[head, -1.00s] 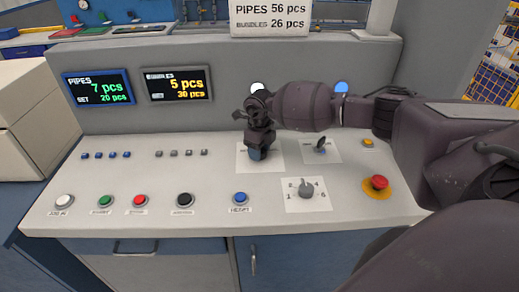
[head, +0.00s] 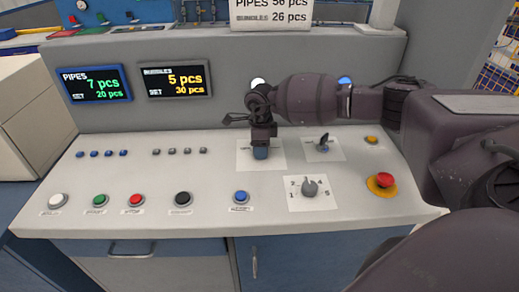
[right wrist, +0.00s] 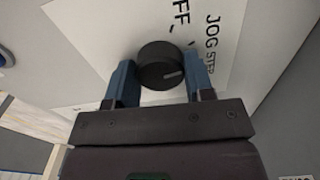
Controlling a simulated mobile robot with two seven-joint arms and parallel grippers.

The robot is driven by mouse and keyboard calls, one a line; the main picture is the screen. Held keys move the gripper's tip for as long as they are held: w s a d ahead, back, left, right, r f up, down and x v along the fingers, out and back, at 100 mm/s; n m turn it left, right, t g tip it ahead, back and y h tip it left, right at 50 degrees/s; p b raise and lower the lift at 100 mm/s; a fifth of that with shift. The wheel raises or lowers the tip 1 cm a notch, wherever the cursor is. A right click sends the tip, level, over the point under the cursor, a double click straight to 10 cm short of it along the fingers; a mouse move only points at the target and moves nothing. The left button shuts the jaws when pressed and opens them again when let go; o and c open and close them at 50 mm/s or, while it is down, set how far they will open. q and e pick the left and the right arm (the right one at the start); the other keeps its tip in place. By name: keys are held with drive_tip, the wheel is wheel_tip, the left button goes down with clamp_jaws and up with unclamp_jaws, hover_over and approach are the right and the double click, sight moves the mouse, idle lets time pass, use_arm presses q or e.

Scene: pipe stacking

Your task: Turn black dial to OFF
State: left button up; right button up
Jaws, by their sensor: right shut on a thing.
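The black dial (right wrist: 160,64) shows in the right wrist view, on a white label plate (right wrist: 100,30) with the letters "FF", "JOG" and "STEP" partly in view. A pale pointer line on the dial's face lies toward its right side. My right gripper (head: 261,153) is shut on the dial, with one blue finger on either side of it. In the head view the gripper hides the dial, and only parts of the plate (head: 243,160) show around it. My left gripper is not in view.
To the right are a second dark selector (head: 323,143), a grey numbered knob (head: 309,187) and a red emergency button (head: 384,181). A blue button (head: 241,196) sits in front of the gripper. Two displays (head: 175,80) stand on the back panel.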

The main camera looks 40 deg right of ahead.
drive_tip(key=n+b, duration=0.1)
drive_tip(key=n, duration=0.1)
drive_tip(key=shift+f+n, duration=0.2)
drive_tip(key=shift+n, duration=0.2)
drive_tip(key=n+b, duration=0.1)
drive_tip(key=n, duration=0.1)
drive_tip(key=shift+n, duration=0.4)
drive_tip(key=shift+n+b, duration=0.55)
drive_tip(key=shift+n, duration=0.55)
drive_tip(key=shift+r+n+b, duration=0.15)
drive_tip(key=shift+n+b, duration=0.15)
drive_tip(key=shift+n, duration=0.7)
drive_tip(key=o, duration=0.9)
